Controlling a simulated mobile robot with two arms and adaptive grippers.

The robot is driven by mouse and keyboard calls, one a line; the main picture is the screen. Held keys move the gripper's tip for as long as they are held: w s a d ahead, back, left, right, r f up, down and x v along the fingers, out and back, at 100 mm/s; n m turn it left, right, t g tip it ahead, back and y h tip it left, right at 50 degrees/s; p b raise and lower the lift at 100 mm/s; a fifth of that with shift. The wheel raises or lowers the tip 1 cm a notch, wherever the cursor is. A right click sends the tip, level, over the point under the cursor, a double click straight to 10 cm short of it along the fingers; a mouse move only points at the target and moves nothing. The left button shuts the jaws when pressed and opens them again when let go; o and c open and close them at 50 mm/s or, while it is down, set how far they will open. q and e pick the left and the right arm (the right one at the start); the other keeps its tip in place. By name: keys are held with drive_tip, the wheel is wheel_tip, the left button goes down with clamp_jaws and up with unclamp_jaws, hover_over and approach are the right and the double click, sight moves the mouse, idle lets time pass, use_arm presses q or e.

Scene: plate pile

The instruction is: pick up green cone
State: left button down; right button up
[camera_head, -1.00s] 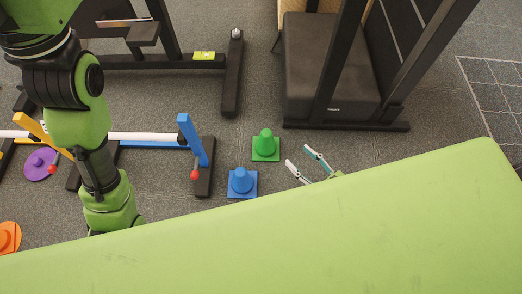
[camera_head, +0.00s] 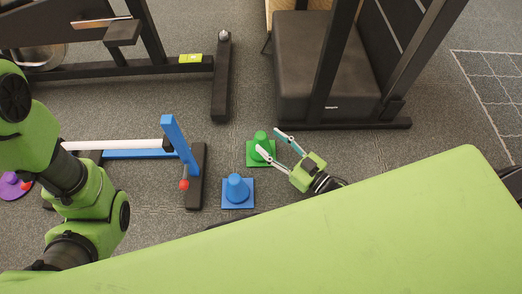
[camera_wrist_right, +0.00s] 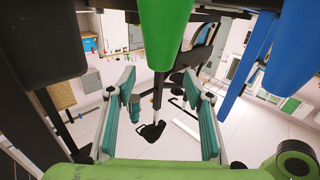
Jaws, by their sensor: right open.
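The green cone (camera_head: 261,140) stands upright on its square base on the grey floor, in the middle of the head view. My right gripper (camera_head: 270,142) is open and empty, with its fingertips at the cone; one finger overlaps the cone's front and the other is just to its right. In the right wrist view the green cone (camera_wrist_right: 165,30) hangs down from the top of the picture, centred beyond the open fingers (camera_wrist_right: 163,85). Whether the fingers touch it I cannot tell. My left gripper is out of view; only part of the left arm shows.
A blue cone (camera_head: 237,190) stands close in front and left of the green one, and shows at upper right in the wrist view (camera_wrist_right: 290,50). A blue hurdle (camera_head: 180,145) is to the left. A black gym machine (camera_head: 325,75) stands behind.

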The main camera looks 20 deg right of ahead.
sight(265, 138)
drive_tip(key=b+x, duration=0.3)
drive_tip(key=x, duration=0.1)
drive_tip(key=shift+f, duration=0.35)
drive_tip(key=shift+w+a+r, duration=0.1)
drive_tip(key=shift+w+a, duration=0.1)
drive_tip(key=shift+w, duration=0.15)
clamp_jaws()
